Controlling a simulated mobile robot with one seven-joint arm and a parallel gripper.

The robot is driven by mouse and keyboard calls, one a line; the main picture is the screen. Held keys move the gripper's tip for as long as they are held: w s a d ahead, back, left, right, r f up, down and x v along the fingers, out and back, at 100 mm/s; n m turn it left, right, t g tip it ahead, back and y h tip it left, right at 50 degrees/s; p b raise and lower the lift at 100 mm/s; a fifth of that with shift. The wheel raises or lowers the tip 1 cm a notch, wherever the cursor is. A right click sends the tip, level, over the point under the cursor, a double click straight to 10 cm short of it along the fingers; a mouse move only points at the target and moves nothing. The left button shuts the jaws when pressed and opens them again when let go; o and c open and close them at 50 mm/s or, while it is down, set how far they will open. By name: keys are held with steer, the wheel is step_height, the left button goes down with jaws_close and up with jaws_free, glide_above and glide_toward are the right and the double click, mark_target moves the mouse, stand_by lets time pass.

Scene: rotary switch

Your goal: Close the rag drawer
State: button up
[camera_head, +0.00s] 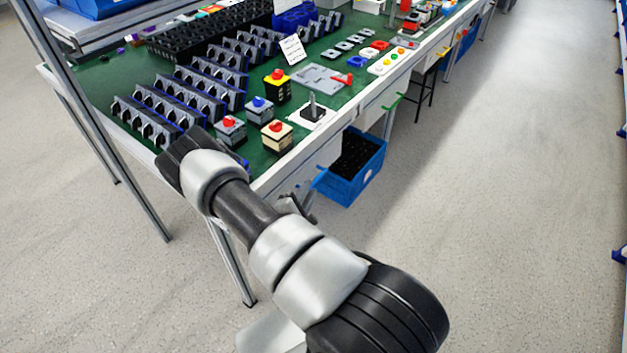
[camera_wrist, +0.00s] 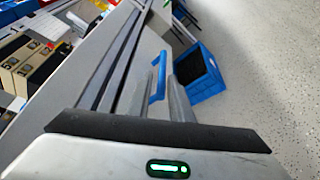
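A light grey drawer front with a blue handle (camera_head: 319,177) is under the near end of the workbench. The same blue handle (camera_wrist: 158,78) stands upright near the picture's middle in the wrist view. No label shows, so I cannot tell if this is the rag drawer, and how far out it stands is unclear. My gripper (camera_head: 299,205) is low beside the bench edge, close to the handle and partly hidden by my arm. In the wrist view its grey fingers (camera_wrist: 160,92) stand apart with the handle seen between or just beyond them; contact is unclear.
The green-topped workbench (camera_head: 262,161) carries rows of switch parts and several button boxes. A blue crate (camera_head: 352,170) with black contents stands below, just beyond the handle. A green handle (camera_head: 393,102) marks another drawer farther along. The floor (camera_head: 500,200) to the right is clear.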

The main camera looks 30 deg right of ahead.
steer(key=v, duration=1)
steer(key=shift+p, duration=0.45)
steer(key=s+d+r+m+g, duration=0.15)
steer(key=r+m+g, duration=0.25)
steer(key=r, duration=0.4)
steer(key=s+d+r+m+g+h, duration=0.1)
steer(key=s+r+m+g, duration=0.25)
steer(key=r, duration=0.55)
steer(key=s+d+r+m+g, duration=0.15)
steer(key=r+m+g, duration=0.25)
steer(key=r, duration=0.4)
steer(key=s+a+r+m+t+y, duration=0.2)
steer(key=s+a+r+t+y, duration=0.1)
steer(key=s+a+r+y, duration=0.45)
steer(key=s+a+r+m+t+y, duration=0.1)
steer(key=s+a+r+t+y, duration=0.35)
steer(key=a+r, duration=0.45)
step_height(320, 180, up, 16)
steer(key=p, duration=1.5)
steer(key=shift+w+d+g+y, duration=0.3)
steer(key=shift+w+d+g, duration=0.05)
steer(key=shift+g, duration=0.05)
steer(key=shift+r, duration=0.1)
